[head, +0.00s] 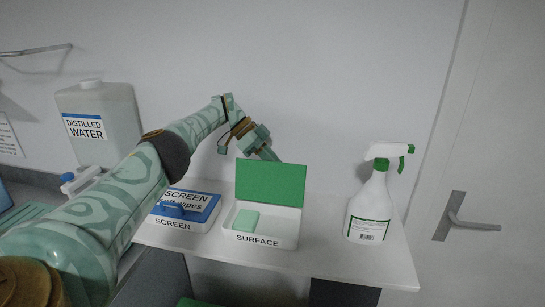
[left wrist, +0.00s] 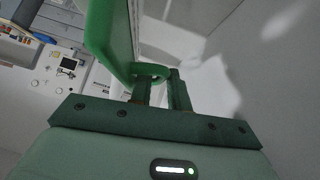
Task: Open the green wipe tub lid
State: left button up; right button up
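The green wipe tub (head: 262,240), a white box labelled SURFACE, stands on the white shelf with a pale green wipe block (head: 246,220) inside. Its green lid (head: 270,182) stands upright at the tub's back edge, so the tub is open. My left gripper (head: 268,153) is behind the lid in the head view, its fingertips mostly hidden there. In the left wrist view the lid (left wrist: 108,40) is at upper left, and the two fingers (left wrist: 160,88) are close together around its green loop handle (left wrist: 150,70). My right gripper is not in view.
A blue-lidded SCREEN wipe tub (head: 185,207) is left of the green one, partly behind my left arm. A spray bottle (head: 370,207) stands to the right. A distilled water jug (head: 100,120) is at the back left. The shelf between green tub and bottle is clear.

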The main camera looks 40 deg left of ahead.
pick_arm(q)
notch_tip(320, 180, up, 3)
jog(key=shift+r, duration=0.1)
jog(key=s+r+p, duration=0.1)
jog(key=s+d+r+p, duration=0.2)
jog(key=r, duration=0.1)
jog(key=shift+p, duration=0.3)
jog(key=s+d+r+b, duration=0.1)
jog(key=s+d+r, duration=0.4)
jog(key=s, duration=0.3)
jog(key=shift+s+d+r, duration=0.15)
jog(key=shift+d+r, duration=0.05)
jog(key=shift+d, duration=0.45)
